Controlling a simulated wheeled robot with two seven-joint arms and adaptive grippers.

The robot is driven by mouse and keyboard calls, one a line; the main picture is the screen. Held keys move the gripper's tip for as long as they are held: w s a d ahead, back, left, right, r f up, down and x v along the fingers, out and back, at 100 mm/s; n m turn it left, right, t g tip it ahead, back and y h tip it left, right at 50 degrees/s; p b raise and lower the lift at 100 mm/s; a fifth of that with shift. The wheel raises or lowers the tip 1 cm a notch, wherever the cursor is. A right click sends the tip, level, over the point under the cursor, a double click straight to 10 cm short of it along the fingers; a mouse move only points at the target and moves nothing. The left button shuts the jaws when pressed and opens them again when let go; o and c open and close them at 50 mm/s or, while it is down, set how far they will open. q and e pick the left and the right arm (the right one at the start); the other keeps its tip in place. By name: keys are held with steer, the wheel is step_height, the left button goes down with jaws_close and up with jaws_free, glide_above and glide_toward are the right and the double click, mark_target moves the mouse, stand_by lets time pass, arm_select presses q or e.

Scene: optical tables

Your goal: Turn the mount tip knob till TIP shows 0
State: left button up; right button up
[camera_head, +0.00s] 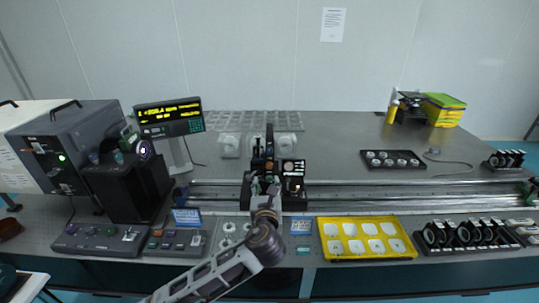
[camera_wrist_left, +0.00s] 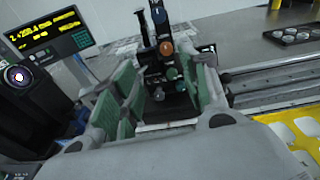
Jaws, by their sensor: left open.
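The black optical mount (camera_head: 274,172) stands on the rail near the middle of the table. In the left wrist view several small knobs show on it, among them a copper-coloured knob (camera_wrist_left: 167,48) and a greenish knob (camera_wrist_left: 171,73); I cannot tell which is the tip knob. My left gripper (camera_head: 264,191) is in front of the mount. In the left wrist view its green-padded fingers (camera_wrist_left: 160,95) are apart, with the lower knobs between or just beyond them. The display (camera_head: 168,117) shows yellow digits, too small to read surely. My right gripper is not seen.
A yellow tray (camera_head: 323,243) with white pieces lies at the front right. A row of black mounted optics (camera_head: 465,235) stands right of it. A black instrument box (camera_head: 127,190) stands at left. A rail (camera_head: 390,189) runs across the table.

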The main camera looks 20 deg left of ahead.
mark_target(269, 152)
arm_select(q)
steer(key=r+m, duration=0.1)
steer(key=r+m+t, duration=0.1)
steer(key=r, duration=0.1)
steer(key=shift+w+d+r+m+t, duration=0.25)
steer(key=shift+d+m+t, duration=0.05)
steer(key=shift+d+m, duration=0.1)
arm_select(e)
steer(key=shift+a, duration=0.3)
arm_select(q)
steer(key=shift+w, duration=0.1)
steer(key=p+x, duration=0.1)
steer(key=x, duration=1)
steer(key=shift+w+a, duration=0.2)
steer(key=shift+x, duration=1.1)
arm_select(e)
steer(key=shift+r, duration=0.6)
arm_select(q)
steer(key=shift+f, duration=0.1)
jaws_close()
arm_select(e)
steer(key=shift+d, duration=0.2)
